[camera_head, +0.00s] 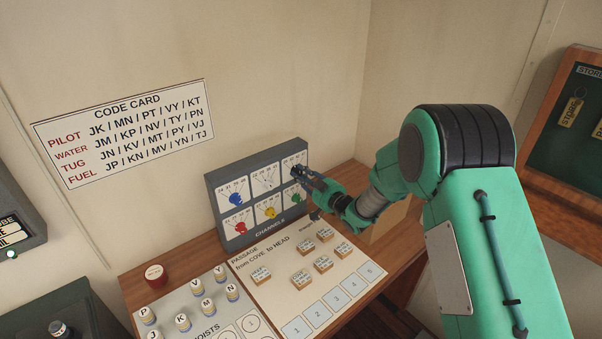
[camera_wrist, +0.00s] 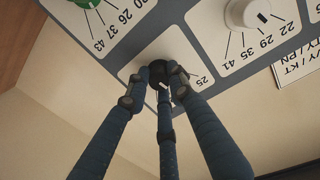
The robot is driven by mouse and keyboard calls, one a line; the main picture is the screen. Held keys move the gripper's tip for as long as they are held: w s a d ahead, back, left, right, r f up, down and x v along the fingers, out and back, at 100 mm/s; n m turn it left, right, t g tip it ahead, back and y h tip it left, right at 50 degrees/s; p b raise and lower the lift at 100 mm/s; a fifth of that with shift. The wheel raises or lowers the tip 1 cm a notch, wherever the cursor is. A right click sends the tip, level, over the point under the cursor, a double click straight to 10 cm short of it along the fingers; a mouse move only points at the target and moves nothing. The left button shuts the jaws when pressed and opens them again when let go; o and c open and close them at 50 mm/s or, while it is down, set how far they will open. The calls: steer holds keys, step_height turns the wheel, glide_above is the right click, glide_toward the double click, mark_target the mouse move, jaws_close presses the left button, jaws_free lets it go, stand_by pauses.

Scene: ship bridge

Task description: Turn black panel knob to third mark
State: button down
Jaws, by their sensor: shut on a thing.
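The grey channels panel (camera_head: 252,160) stands at the back of the desk with two rows of coloured knobs. My gripper (camera_head: 302,173) is at its top right dial, where its fingers hide the knob in the head view. In the wrist view my gripper (camera_wrist: 162,84) has its fingers closed around the black knob (camera_wrist: 168,67). The fingers and knob cover most of that dial; only the number 25 reads clearly beside them. The knob's pointer direction cannot be told.
The white knob (camera_wrist: 249,13) and green knob (camera_wrist: 88,3) are close to my fingers. Blue (camera_head: 236,198), red (camera_head: 240,228) and yellow (camera_head: 270,212) knobs share the panel. A passage board (camera_head: 283,290) with several blocks lies in front. A code card (camera_head: 125,133) hangs behind.

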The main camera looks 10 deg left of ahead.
steer(key=m+p, duration=0.1)
steer(key=m, duration=0.2)
steer(key=shift+p, duration=0.35)
steer(key=shift+f+m+p, duration=0.1)
steer(key=shift+m+p, duration=0.45)
steer(key=shift+m, duration=0.75)
steer(key=shift+g, duration=0.3)
steer(key=shift+s, duration=0.1)
steer(key=c, duration=1.5)
jaws_free()
steer(key=shift+d, duration=0.1)
steer(key=shift+s+d, duration=0.3)
steer(key=shift+d, duration=0.05)
steer(key=v, duration=1.1)
steer(key=shift+f, duration=0.1)
